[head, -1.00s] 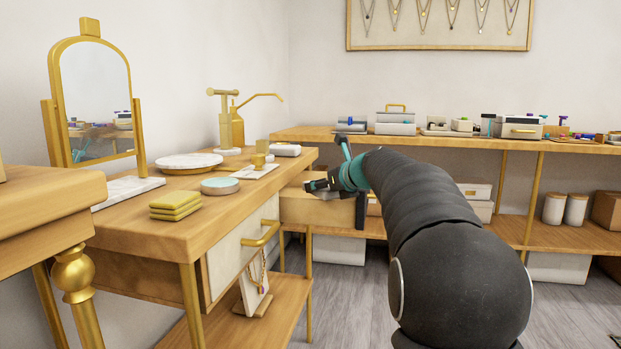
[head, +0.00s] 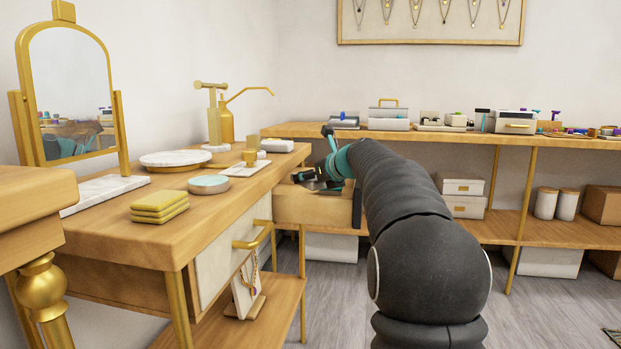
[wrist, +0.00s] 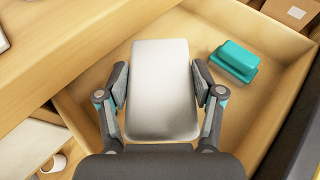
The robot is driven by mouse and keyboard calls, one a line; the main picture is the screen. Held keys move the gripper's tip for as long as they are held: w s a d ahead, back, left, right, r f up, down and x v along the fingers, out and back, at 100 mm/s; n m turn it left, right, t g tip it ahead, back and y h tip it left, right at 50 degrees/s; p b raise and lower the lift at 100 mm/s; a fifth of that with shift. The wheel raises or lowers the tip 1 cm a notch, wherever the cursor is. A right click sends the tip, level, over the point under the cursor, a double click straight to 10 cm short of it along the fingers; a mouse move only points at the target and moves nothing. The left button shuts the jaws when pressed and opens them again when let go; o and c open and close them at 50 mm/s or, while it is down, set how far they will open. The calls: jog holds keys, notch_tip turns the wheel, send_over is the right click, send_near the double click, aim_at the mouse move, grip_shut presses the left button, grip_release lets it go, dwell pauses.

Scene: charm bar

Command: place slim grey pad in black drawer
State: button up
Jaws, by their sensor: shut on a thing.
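The slim grey pad (wrist: 160,88) is a pale silver-grey slab with rounded corners in the wrist view. My gripper (wrist: 159,82) is shut on its two long sides. The open drawer has a light wooden inside (wrist: 262,107) and a dark front (wrist: 304,140); the pad is over its inside. I cannot tell whether the pad touches the drawer floor. In the head view my gripper (head: 312,178) is at the open drawer (head: 305,208), whose black front (head: 357,205) faces right. The pad is hard to make out there.
A teal block (wrist: 234,62) lies in the drawer, right of the pad and apart from it. The wooden counter (head: 185,225) beside the drawer carries yellow pads (head: 160,205), a round teal-topped box (head: 209,184) and a marble disc (head: 176,159). A back shelf (head: 420,138) holds several boxes.

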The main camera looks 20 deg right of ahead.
jog(key=shift+f, duration=0.4)
jog(key=shift+f, duration=0.15)
jog(key=o, duration=1.1)
jog(key=shift+r, duration=0.35)
jog(key=v, duration=0.8)
jog(key=p+v, duration=0.1)
jog(key=v, duration=0.3)
jog(key=shift+r, duration=0.35)
